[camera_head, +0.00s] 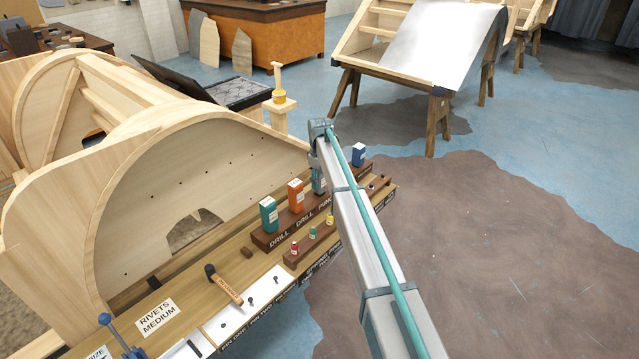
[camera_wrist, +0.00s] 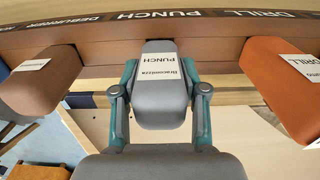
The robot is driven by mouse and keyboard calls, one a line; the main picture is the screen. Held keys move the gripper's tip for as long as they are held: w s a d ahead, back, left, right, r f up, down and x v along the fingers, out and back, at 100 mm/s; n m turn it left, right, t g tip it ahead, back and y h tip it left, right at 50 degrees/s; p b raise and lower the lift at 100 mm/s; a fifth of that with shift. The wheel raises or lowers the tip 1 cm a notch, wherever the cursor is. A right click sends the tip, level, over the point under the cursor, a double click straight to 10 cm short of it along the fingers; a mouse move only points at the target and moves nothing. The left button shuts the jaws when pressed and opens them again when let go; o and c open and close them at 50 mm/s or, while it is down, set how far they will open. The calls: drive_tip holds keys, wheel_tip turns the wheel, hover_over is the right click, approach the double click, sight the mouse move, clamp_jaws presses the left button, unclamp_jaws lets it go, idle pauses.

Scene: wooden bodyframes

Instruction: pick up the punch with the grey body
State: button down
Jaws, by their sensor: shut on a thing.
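The punch with the grey body (camera_wrist: 160,100) is in the middle of the wrist view, with a white label reading PUNCH. My gripper (camera_wrist: 160,78) has its teal fingers on both sides of the grey body and is shut on it. The punch is at the dark rack strip lettered PUNCH; I cannot tell whether it is seated or raised. In the head view a part of the grey punch (camera_head: 319,186) shows beside my arm, which hides the rest and my gripper.
An orange drill (camera_wrist: 283,85) and a brown-bodied tool (camera_wrist: 38,80) flank the punch. In the head view a green tool (camera_head: 268,215) and a blue one (camera_head: 358,155) stand on the rack. The wooden bodyframe (camera_head: 190,170) rises behind.

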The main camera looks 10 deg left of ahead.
drive_tip(key=shift+r, duration=0.25)
wheel_tip(320, 180, up, 2)
drive_tip(key=shift+b, duration=0.75)
drive_tip(key=s+d+r, duration=0.2)
drive_tip(key=s+r, duration=0.4)
drive_tip(key=r, duration=0.2)
drive_tip(key=s+d+r, duration=0.3)
drive_tip(key=s+r, duration=0.4)
drive_tip(key=r, duration=0.1)
drive_tip(key=shift+r, duration=0.15)
